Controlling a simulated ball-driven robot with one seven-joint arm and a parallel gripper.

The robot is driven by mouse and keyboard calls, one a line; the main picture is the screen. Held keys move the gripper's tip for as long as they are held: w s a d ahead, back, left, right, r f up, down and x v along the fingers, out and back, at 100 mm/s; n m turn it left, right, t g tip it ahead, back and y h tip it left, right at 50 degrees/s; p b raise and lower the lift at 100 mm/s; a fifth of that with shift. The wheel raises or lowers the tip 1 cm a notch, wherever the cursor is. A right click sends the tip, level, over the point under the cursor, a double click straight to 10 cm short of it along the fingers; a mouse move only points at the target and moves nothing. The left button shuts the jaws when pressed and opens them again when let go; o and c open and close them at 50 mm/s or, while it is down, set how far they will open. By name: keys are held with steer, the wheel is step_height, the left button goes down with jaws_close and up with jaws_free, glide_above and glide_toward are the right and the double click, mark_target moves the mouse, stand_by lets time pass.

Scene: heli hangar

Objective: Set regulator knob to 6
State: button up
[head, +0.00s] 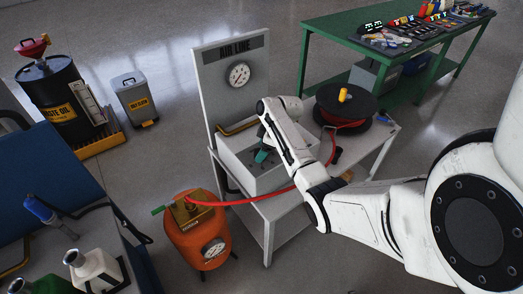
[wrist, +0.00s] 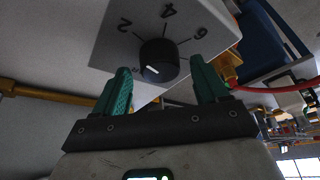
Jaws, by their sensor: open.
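The black regulator knob (wrist: 158,60) sits on a pale panel (wrist: 105,50) printed with the numbers 2, 4 and 6. A short white mark shows on the knob's lower left; I cannot tell which number it indicates. My gripper (wrist: 164,84) is open, with one green finger left of the knob and the other to its right. The knob shows between the fingertips, with visible gaps on both sides. In the head view my gripper (head: 263,153) is at the grey box (head: 238,172) below the AIR LINE board (head: 222,105); the knob is not discernible there.
A round gauge (head: 238,74) is on the board. A red hose (head: 258,196) runs from the orange tank (head: 200,235) past the box toward the hose reel (head: 347,104). A green workbench (head: 318,32) stands behind.

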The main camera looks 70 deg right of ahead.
steer(key=shift+w+f, duration=0.15)
steer(key=shift+f, duration=0.2)
steer(key=shift+c, duration=0.2)
steer(key=c, duration=1)
